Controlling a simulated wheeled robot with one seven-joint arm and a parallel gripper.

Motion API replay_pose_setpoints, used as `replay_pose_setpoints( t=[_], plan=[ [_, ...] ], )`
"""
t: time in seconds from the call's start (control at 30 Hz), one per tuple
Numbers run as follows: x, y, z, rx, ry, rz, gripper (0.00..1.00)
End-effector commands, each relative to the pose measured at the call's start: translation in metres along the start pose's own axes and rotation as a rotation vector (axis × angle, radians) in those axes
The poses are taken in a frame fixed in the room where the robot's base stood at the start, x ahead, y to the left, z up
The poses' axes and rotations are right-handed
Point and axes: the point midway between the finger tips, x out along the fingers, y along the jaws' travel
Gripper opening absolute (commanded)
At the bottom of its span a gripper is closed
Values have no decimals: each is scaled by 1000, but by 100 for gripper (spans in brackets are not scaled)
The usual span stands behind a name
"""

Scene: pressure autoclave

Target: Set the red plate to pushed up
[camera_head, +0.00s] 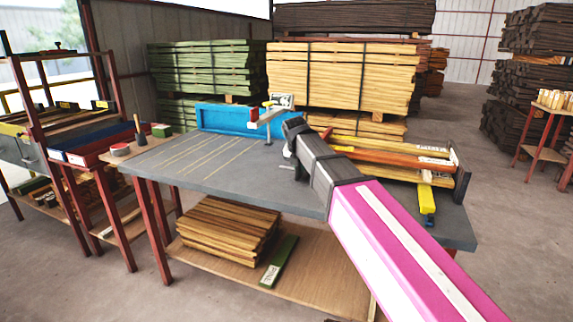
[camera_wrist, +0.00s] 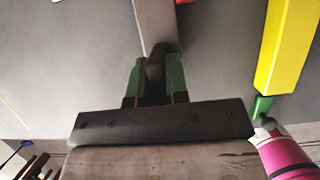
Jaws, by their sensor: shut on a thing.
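In the wrist view my gripper (camera_wrist: 155,88) has its green-padded fingers shut on the dark near end of a grey bar (camera_wrist: 156,25). The bar runs away from me over the grey table top. A small bit of red (camera_wrist: 183,2) shows beyond it at the top edge, mostly out of frame. In the head view a small device (camera_head: 267,117) with a pale arm, a red part and a yellow part stands on the bench beside my dark wrist. My gripper (camera_head: 288,166) is mostly hidden there. I cannot make out a clear red plate.
The grey workbench (camera_head: 210,170) has a blue box (camera_head: 225,119) at its back. Wooden beams (camera_head: 385,155) and a yellow bar (camera_head: 427,200) lie at the right; the yellow bar (camera_wrist: 288,45) is close to my gripper. The bench's left part is clear.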

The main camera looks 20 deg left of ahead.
Motion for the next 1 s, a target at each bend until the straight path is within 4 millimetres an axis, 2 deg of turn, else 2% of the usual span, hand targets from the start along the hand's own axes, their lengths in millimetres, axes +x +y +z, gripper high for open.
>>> replay_pose_setpoints(
  t=[0.27, 0.3, 0.37, 0.73, 0.87, 1.0],
  plan=[
    [0, -2, 0, -1, 0, -1, 0],
    [0, -2, 0, -1, 0, -1, 21],
    [0, -2, 0, -1, 0, -1, 40],
    [-4, -1, 0, 0, -1, 0, 40],
    [-16, -1, 0, 0, -2, 1, 40],
    [-40, -2, 0, 0, -3, 1, 40]
  ],
)
